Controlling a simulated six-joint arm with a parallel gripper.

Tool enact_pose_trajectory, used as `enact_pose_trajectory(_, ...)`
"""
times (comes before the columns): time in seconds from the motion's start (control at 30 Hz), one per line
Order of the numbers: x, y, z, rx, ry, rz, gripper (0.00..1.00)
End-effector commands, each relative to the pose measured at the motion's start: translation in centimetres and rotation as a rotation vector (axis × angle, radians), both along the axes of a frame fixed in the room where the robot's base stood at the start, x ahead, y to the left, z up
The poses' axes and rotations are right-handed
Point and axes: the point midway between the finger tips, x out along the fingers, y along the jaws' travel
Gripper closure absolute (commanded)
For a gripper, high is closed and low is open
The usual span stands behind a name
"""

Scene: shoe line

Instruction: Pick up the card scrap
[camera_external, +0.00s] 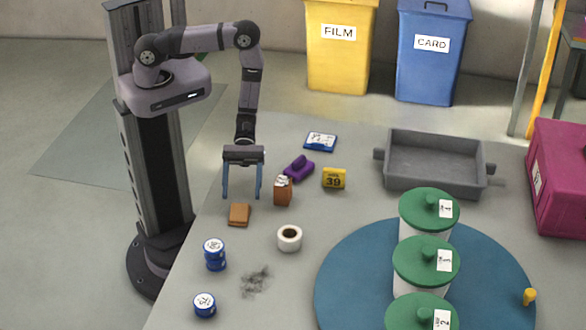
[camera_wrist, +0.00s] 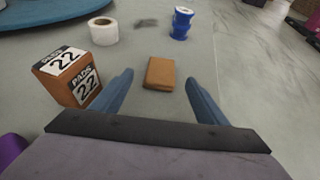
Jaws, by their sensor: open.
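The card scrap (camera_external: 239,214) is a small flat brown piece lying on the grey table near its left edge. In the wrist view the card scrap (camera_wrist: 160,73) lies between my two blue fingers, a little ahead of them. My gripper (camera_external: 242,196) points down, open and empty, and looks to be above and slightly behind the scrap. The fingers (camera_wrist: 159,80) are apart on either side of it in the wrist view. I cannot tell the exact height, but no finger visibly touches the scrap.
A brown PADS 22 box (camera_wrist: 69,77) stands close beside my fingers. A white tape roll (camera_external: 289,238), blue cans (camera_external: 214,254), a purple object (camera_external: 298,167) and a yellow block (camera_external: 334,178) are nearby. A blue turntable (camera_external: 350,285) bears green-lidded tubs. A grey tray (camera_external: 432,184) stands behind.

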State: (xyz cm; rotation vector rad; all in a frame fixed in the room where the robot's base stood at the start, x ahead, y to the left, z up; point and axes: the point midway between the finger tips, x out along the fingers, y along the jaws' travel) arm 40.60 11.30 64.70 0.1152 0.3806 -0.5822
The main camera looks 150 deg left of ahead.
Motion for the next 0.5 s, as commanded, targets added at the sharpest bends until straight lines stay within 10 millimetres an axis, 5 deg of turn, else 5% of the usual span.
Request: enact_pose_trajectory(0.5,2.4,-2.0,-0.8,0.000,0.000,-0.008,0.32)
